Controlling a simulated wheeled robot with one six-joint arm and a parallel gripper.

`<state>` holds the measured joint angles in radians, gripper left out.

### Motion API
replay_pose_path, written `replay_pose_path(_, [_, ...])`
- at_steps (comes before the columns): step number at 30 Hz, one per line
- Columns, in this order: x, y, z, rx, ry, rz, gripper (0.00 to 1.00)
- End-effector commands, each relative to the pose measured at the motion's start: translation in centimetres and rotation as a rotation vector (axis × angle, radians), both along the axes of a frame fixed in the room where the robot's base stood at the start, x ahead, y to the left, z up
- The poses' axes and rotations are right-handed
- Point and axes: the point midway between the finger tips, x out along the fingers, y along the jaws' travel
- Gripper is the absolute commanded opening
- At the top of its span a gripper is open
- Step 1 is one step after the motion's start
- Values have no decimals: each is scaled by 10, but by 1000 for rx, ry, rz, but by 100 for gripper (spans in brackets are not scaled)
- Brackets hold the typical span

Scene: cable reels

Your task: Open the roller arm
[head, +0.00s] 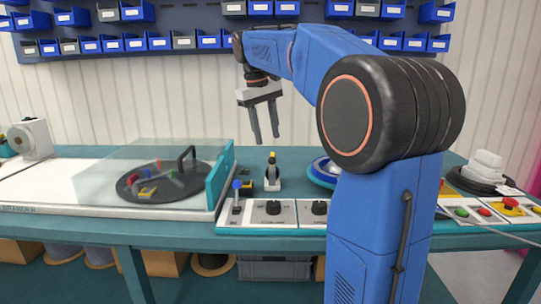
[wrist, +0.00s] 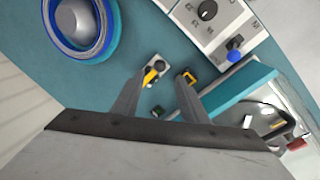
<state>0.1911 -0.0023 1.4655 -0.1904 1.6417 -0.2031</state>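A small roller device stands on the teal bench in the middle of the head view, with a pale body (head: 273,184) and a black and yellow upper part (head: 272,160). I take this upper part for the roller arm; whether it is open or shut is too small to tell. A dark block with yellow (head: 245,188) is just left of it. In the wrist view two small parts with yellow show near the fingertips, one pale-based (wrist: 152,72) and one dark (wrist: 187,78). My gripper (head: 265,138) is open and empty, pointing down above the device; its fingers also show in the wrist view (wrist: 161,80).
A clear-covered case with a dark turntable (head: 160,181) and teal end wall (head: 220,178) is at left. A control panel with knobs and a blue-topped lever (head: 237,186) lies in front. A blue-rimmed reel (head: 322,172) sits right, partly behind my arm.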

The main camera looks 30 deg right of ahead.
Motion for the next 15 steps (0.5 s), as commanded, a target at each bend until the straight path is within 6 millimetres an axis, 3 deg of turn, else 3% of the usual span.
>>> replay_pose_path(9, [-1,-10,-52,0,0,0,40])
replay_pose_path(15, [-1,-14,-72,0,0,0,40])
